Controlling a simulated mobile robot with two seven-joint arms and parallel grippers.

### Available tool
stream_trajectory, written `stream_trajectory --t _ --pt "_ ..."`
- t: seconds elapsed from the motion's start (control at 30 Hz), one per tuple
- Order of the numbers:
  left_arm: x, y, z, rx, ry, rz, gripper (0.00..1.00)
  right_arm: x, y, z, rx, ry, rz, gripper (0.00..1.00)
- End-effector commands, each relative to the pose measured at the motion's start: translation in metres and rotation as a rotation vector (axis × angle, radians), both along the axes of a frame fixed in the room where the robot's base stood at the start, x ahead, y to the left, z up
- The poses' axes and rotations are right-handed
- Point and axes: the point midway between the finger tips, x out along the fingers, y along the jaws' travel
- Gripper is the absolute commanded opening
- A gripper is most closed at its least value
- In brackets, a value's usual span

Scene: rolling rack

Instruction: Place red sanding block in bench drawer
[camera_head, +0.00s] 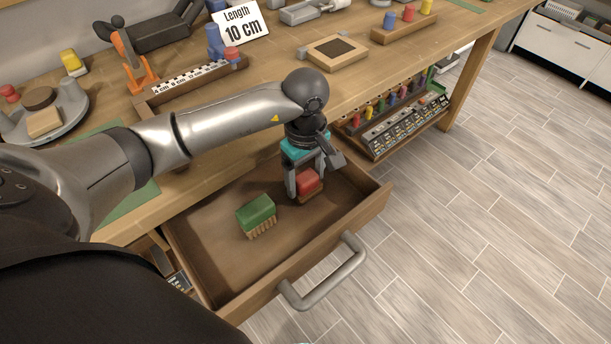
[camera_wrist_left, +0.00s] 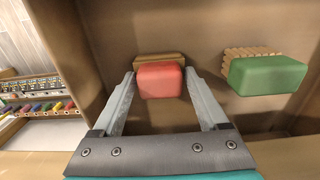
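The red sanding block (camera_head: 308,181) has a red top on a tan base. It is inside the pulled-out bench drawer (camera_head: 215,215), near the back right. My left gripper (camera_head: 306,188) points down into the drawer with a finger on each side of the block. In the left wrist view the red block (camera_wrist_left: 160,80) sits between the fingertips (camera_wrist_left: 160,74). The fingers are very close to its sides; I cannot tell if they press on it. The block's base looks at or just above the drawer floor. My right gripper is not in view.
A green brush (camera_head: 257,214) with tan bristles lies in the drawer, left of the block. The drawer's front wall has a grey handle (camera_head: 325,275). The workbench top (camera_head: 270,88) lies above and behind. The drawer floor's left part is clear.

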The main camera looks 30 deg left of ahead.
Motion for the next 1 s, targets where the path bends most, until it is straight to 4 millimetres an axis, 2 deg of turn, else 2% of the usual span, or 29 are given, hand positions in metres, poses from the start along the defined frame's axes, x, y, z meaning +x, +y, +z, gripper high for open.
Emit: stream_trajectory --t 0.03,0.1,0.13,0.47,0.57,0.77,1.0 --pt "0.000 0.000 0.000 0.000 0.000 0.000 0.83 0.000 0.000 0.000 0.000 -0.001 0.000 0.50" --pt "0.000 0.000 0.000 0.000 0.000 0.000 0.91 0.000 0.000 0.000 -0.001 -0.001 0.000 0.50" --pt "0.000 0.000 0.000 0.000 0.000 0.000 0.92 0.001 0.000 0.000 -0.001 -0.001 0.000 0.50" --pt "0.000 0.000 0.004 0.000 0.001 0.001 0.92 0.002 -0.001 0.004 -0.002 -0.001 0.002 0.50" --pt "0.001 0.000 0.020 0.000 -0.005 -0.001 0.92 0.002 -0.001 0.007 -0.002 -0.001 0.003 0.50" --pt "0.001 0.001 0.064 0.002 -0.006 0.000 0.92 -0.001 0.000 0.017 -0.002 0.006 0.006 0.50" --pt "0.001 0.000 0.108 0.001 -0.004 0.000 0.92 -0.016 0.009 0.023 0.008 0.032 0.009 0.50"
